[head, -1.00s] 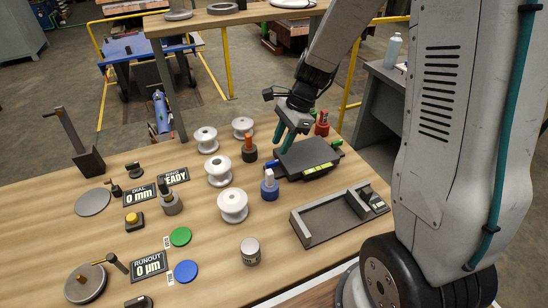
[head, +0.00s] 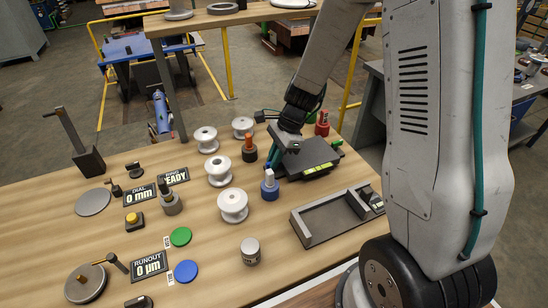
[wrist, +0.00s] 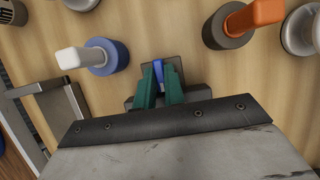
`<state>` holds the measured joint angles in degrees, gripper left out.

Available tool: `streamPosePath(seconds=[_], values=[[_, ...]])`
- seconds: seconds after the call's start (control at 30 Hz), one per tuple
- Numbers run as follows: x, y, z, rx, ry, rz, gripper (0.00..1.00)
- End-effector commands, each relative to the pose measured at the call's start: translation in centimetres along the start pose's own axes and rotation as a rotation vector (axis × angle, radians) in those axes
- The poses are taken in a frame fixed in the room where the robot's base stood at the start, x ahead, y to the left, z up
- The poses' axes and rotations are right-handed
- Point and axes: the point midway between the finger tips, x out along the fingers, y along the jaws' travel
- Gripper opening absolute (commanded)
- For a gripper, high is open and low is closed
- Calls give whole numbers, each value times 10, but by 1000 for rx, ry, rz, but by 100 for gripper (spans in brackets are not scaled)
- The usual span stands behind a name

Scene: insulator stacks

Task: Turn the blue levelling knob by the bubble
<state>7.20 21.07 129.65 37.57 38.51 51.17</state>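The dark levelling unit (head: 308,158) stands on the bench with a yellow-green bubble strip (head: 318,168) on top. Green knobs show at its far right corner. My gripper (head: 272,160) is low at the unit's left edge in the head view and covers the blue knob there. In the wrist view, the two teal fingers of my gripper (wrist: 158,85) stand on either side of the blue knob (wrist: 157,70), which shows between their tips. Whether the fingers press on it cannot be made out. Most of the unit is hidden behind my gripper's body in the wrist view.
A blue-based post with a pale handle (head: 270,187) stands close in front of my gripper. An orange-handled post (head: 249,150) is to its left, a red one (head: 322,123) behind the unit. White insulators (head: 219,172) stand further left. A grey tray (head: 322,232) lies in front.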

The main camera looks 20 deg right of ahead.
Motion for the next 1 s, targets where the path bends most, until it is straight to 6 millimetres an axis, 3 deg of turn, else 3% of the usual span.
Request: streamPosePath(seconds=[0.47, 1.0], values=[[0, -2, 0, -136, 1, 55, 0], [0, -5, 2, -593, 1, 245, 0]])
